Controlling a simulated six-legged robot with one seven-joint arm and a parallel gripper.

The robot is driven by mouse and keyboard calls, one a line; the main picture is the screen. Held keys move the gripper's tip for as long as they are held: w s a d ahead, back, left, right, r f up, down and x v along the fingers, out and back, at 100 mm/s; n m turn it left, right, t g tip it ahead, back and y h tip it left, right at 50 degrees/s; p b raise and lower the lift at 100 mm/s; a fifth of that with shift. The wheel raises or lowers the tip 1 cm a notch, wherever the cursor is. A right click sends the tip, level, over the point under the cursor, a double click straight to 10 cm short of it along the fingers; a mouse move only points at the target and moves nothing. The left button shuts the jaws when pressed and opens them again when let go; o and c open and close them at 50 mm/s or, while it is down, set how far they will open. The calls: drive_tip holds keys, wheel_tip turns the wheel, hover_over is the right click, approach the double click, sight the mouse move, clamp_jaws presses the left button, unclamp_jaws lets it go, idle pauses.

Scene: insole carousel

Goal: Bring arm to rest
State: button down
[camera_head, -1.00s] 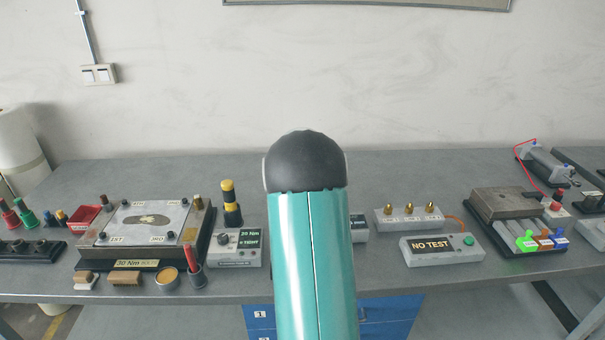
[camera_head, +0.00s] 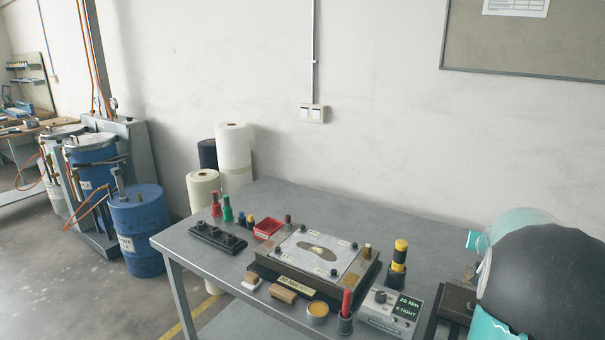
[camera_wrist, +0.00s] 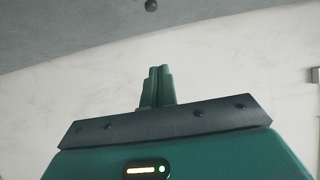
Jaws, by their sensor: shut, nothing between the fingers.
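My arm, teal with a dark rounded joint (camera_head: 545,280), fills the lower right of the head view. In the wrist view my gripper (camera_wrist: 158,70) has its two green fingers together with nothing between them. It points toward a bare pale wall, under a grey ceiling, and touches nothing there. The fingertips do not show in the head view.
A grey workbench (camera_head: 215,263) holds a plate fixture (camera_head: 318,255), a torque box (camera_head: 391,312), a yellow-black driver (camera_head: 399,258) and a red bin (camera_head: 268,229). Blue drums (camera_head: 140,225) and material rolls (camera_head: 233,150) stand left. Open floor lies at the lower left.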

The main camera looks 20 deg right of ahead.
drive_tip(key=s+a+r+n+y, duration=0.1)
drive_tip(key=a+r+n+y, duration=0.15)
drive_tip(key=a, duration=1.15)
drive_tip(key=a+r+n+y, duration=0.1)
drive_tip(key=a+r+y, duration=0.15)
drive_tip(key=a, duration=1.15)
drive_tip(key=s+a+f+n+g+y, duration=0.1)
drive_tip(key=s+a+n+y, duration=0.1)
drive_tip(key=s+a, duration=0.6)
drive_tip(key=s+a+f+n+g+y, duration=0.1)
drive_tip(key=s+a+n, duration=0.3)
drive_tip(key=s+a, duration=0.5)
drive_tip(key=a+y, duration=0.1)
drive_tip(key=a, duration=0.4)
drive_tip(key=shift+s, duration=0.2)
